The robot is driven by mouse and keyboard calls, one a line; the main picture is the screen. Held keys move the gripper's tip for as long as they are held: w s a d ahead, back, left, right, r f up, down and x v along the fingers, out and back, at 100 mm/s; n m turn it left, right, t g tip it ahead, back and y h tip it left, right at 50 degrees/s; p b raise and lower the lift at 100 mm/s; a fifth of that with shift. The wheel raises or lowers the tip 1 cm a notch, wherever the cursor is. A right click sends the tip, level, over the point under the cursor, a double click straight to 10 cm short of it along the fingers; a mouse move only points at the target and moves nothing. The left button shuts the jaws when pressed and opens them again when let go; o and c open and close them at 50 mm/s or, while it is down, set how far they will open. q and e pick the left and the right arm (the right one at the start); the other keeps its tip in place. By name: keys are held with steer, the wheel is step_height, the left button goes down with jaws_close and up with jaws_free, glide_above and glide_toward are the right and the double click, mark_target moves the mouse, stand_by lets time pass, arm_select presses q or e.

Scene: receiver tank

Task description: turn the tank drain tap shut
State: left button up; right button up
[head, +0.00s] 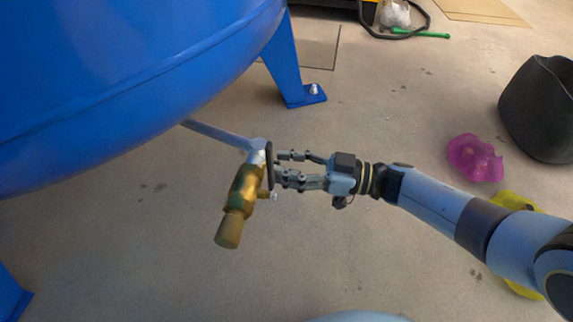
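The blue tank (110,75) fills the upper left. A grey pipe (215,134) runs out from under it to the brass drain tap (243,188), whose barrel points down and left. A thin dark handle (270,165) stands on the right side of the tap, seen nearly edge-on. My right gripper (279,167) comes in from the right. Its two fingers are apart, with a gap between them, and their tips are right beside the handle. I cannot tell whether they touch it. My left gripper is not in view.
Blue tank legs (285,65) stand on the concrete floor. A black bin (540,110), a pink crumpled thing (475,158) and a yellow one (515,201) lie at the right. A dark hose (427,22) lies at the back. Floor below the tap is clear.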

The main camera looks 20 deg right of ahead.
steer(key=shift+a, duration=0.1)
jaws_close()
